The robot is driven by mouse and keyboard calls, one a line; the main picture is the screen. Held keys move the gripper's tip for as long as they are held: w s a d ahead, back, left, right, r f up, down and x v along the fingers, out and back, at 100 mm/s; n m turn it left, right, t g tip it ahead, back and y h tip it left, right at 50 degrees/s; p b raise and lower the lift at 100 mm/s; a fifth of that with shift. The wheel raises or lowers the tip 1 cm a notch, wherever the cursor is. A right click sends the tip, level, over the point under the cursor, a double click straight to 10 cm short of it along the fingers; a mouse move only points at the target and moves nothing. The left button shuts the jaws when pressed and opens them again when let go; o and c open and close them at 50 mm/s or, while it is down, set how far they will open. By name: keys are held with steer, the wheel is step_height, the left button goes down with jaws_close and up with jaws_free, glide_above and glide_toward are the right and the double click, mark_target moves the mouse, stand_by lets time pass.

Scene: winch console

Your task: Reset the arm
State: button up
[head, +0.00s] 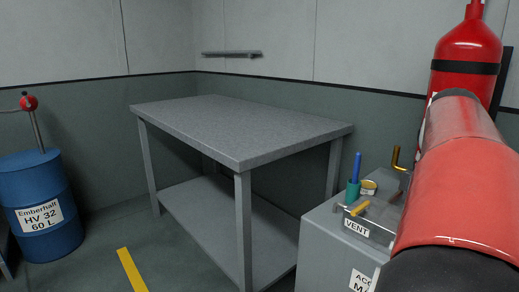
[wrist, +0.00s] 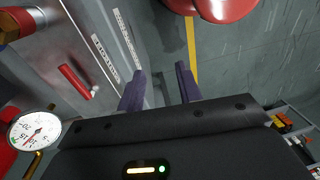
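My gripper (wrist: 160,86) shows in the wrist view as two dark purple fingers with a clear gap between them. It is open and nothing is held between the fingers. Grey floor and the edge of a grey cabinet lie beyond the fingertips. In the head view my gripper is not seen. A red and black part, which looks like my arm, fills the right side there and hides part of the cabinet.
The head view shows a grey cabinet (head: 325,245) with VENT label, a bare grey table (head: 240,125), a blue drum (head: 40,200) and a red cylinder (head: 465,55). The wrist view shows a gauge (wrist: 34,130) and red handle (wrist: 74,80) at left. Floor around the yellow line is clear.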

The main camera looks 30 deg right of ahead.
steer(key=w+a+f+m+t+h, duration=0.1)
steer(key=w+a+f, duration=0.2)
steer(key=a, duration=0.4)
steer(key=w+a+f+t, duration=0.1)
steer(key=w+a+f, duration=0.25)
steer(key=a, duration=0.35)
steer(key=a+f+m+t, duration=0.1)
steer(key=a+f, duration=0.2)
steer(key=a, duration=0.4)
steer(key=s+a+f+t, duration=0.1)
steer(key=a+f+t, duration=0.1)
steer(key=a+f, duration=0.2)
steer(key=a, duration=0.3)
steer(key=shift+a+f+m+t, duration=0.25)
steer(key=shift+m+t, duration=0.05)
steer(key=shift+m, duration=0.1)
steer(key=shift+d, duration=0.1)
